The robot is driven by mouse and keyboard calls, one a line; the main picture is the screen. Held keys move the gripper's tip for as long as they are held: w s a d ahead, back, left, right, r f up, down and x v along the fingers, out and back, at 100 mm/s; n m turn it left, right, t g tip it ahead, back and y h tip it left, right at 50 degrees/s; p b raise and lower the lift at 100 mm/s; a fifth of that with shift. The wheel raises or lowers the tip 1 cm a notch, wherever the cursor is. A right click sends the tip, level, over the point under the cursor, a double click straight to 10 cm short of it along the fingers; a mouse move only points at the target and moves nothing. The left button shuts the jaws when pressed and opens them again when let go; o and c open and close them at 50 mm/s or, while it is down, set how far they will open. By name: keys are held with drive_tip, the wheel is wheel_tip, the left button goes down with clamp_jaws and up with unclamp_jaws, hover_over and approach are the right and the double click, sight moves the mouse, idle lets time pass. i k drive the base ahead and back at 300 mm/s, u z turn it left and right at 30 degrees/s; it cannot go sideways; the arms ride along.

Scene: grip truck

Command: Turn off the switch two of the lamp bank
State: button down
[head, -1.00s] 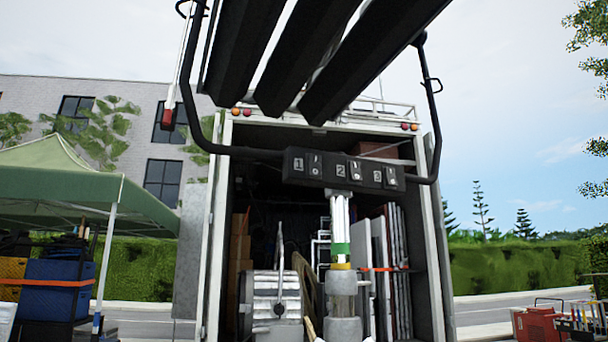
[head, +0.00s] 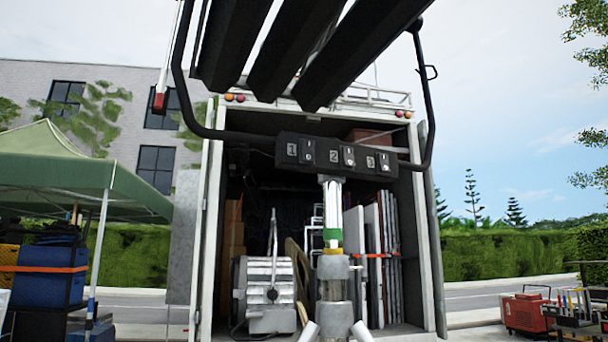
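The lamp bank stands ahead on a pale stand (head: 332,192). Its dark lamp bars (head: 290,55) cross the top of the view, inside a black tubular yoke (head: 424,90). A black switch box (head: 290,170) hangs below the bars, with switches marked 1, 2 and 3. Switch two (head: 349,156) is the middle one, right of the number 2. Switch one (head: 308,152) is to its left and switch three (head: 385,163) to its right. The switches are too small to tell which way each is set. My gripper is not in view.
An open truck (head: 212,220) stands behind the lamp bank, with a metal drum-like unit (head: 268,290) and upright panels in it. A green canopy (head: 85,170) with blue crates (head: 45,285) is at left. A red cart (head: 525,312) is at right. Open road (head: 480,297) shows between.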

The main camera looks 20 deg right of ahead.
sight(348, 153)
drive_tip(key=u, duration=1.8)
drive_tip(key=k, duration=1.15)
drive_tip(key=z, duration=1.45)
drive_tip(key=i, duration=1.05)
drive_tip(key=z, duration=0.1)
